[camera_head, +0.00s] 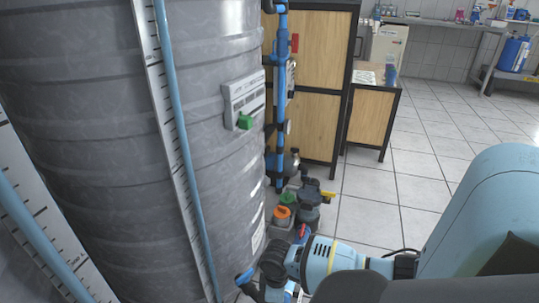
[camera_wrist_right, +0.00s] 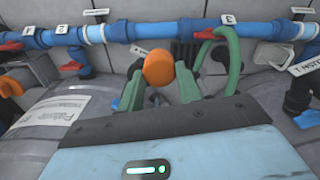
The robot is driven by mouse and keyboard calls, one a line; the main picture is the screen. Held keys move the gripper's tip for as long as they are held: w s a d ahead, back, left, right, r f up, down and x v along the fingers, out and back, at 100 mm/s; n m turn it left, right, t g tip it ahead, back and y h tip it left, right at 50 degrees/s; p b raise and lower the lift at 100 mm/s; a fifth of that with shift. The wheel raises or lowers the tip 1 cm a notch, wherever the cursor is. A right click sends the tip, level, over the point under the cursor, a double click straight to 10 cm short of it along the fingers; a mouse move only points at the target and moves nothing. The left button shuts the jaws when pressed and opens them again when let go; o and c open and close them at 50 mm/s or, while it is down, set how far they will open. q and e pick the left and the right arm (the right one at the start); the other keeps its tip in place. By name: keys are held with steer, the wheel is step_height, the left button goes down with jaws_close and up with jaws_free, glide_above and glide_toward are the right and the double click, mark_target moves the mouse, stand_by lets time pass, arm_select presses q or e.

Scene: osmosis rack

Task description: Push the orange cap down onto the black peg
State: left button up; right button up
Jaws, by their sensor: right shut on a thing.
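In the right wrist view my right gripper (camera_wrist_right: 158,88) has its two green fingers closed on the orange cap (camera_wrist_right: 158,67). The cap is round and sits between the fingertips, its face towards the camera. I cannot make out the black peg; the cap and fingers may cover it. In the head view my right arm comes in from the right and reaches low beside the big grey tank, but its fingers cannot be made out there. My left gripper is not in view.
A blue pipe (camera_wrist_right: 185,30) with numbered tags and red-handled valves runs behind the cap. A green looped handle (camera_wrist_right: 235,55) is close on the right. Another orange part (camera_wrist_right: 15,80) is at far left. In the head view the grey tank (camera_head: 90,130) fills the left; tiled floor is free at right.

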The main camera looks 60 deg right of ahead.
steer(key=s+a+r+p, duration=0.1)
steer(key=s+a+p, duration=0.2)
steer(key=s, duration=0.6)
steer(key=shift+a, duration=0.35)
steer(key=shift+s, duration=0.1)
steer(key=shift+f, duration=0.1)
